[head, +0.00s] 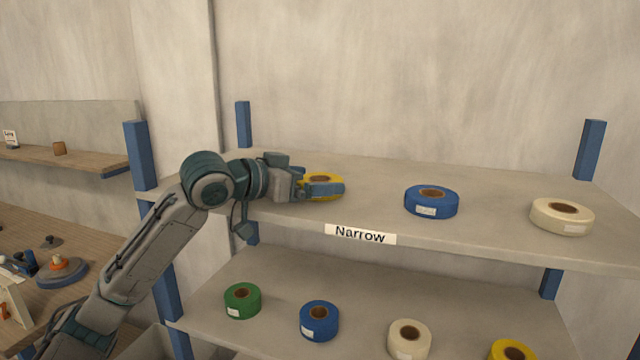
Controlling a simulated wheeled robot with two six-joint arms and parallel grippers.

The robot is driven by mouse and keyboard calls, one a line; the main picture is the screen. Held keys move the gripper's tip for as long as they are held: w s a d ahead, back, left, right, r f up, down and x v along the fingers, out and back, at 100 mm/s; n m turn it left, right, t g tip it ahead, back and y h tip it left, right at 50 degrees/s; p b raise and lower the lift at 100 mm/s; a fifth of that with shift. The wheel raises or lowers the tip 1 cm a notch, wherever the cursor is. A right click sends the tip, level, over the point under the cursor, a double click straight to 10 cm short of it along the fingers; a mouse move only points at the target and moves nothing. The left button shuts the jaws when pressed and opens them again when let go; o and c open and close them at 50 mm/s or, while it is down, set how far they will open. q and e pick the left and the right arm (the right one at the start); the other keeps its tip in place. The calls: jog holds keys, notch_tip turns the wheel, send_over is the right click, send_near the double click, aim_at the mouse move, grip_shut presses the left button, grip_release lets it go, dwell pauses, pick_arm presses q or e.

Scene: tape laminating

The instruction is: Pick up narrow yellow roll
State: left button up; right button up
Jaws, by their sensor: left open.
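The narrow yellow roll (322,179) lies flat on the upper shelf (490,210), near its left side, above and left of the "Narrow" label (360,234). My left gripper (328,187) reaches in from the left at the roll. Its fingers are open, with one finger in front of the roll's near side and covering part of it. The far finger is mostly hidden, so I cannot tell whether the fingers touch the roll. My right gripper is not in view.
A blue roll (431,202) and a white roll (562,216) stand farther right on the upper shelf. The lower shelf holds a green roll (242,301), a blue roll (319,321), a white roll (409,341) and another yellow roll (512,350). Blue posts (590,150) frame the shelves.

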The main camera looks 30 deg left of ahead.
pick_arm(q)
jog(key=shift+c, duration=0.2)
jog(key=c, duration=0.9)
jog(key=shift+r, duration=0.15)
